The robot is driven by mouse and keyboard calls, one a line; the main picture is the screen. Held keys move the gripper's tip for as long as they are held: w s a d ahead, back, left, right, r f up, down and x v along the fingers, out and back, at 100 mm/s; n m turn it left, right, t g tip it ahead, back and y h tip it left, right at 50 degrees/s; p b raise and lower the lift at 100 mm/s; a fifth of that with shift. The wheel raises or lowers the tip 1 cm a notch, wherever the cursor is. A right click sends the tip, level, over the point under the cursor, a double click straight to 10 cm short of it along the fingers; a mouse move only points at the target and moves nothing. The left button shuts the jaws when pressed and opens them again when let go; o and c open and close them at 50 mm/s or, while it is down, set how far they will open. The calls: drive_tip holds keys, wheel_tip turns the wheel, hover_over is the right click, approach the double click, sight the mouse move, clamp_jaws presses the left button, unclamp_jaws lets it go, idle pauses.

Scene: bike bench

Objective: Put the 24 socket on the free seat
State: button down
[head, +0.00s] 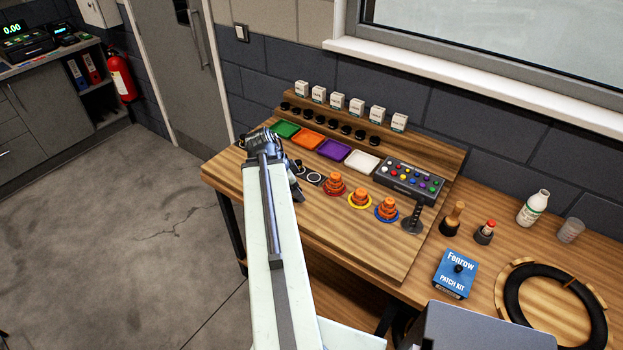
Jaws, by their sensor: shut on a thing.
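My gripper (296,192) is at the left part of the wooden bench board, low over it, mostly behind my own arm. It is shut on a small dark piece that is barely visible; I cannot read any number on it or tell that it is the 24 socket. Beside it to the right lies a dark square seat with a pale ring (315,178), with nothing standing on it. A part of another such seat (298,168) shows just behind. The rest of that row is hidden by my arm.
Orange stacked pieces stand on a red (334,185), a yellow (359,199) and a blue base (387,209). A black post (413,218) stands at their right. Behind are coloured trays (335,149), a button box (409,180) and a shelf with small white boxes (337,101).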

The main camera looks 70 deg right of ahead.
drive_tip(key=shift+s+d+r+m, duration=0.15)
drive_tip(key=shift+s+m, duration=0.15)
drive_tip(key=shift+s, duration=0.35)
drive_tip(key=shift+d, duration=0.3)
drive_tip(key=b, duration=0.2)
hover_over(317, 176)
drive_tip(key=a, duration=0.1)
drive_tip(key=shift+w+a+f, duration=0.15)
drive_tip(key=shift+w+f, duration=0.3)
drive_tip(key=shift+f, duration=0.35)
wheel_tip(317, 176, down, 4)
drive_tip(key=b, duration=0.3)
drive_tip(key=shift+b, duration=0.3)
drive_tip(key=shift+r, duration=0.2)
drive_tip(key=shift+f, duration=0.15)
drive_tip(key=c, duration=1.1)
unclamp_jaws()
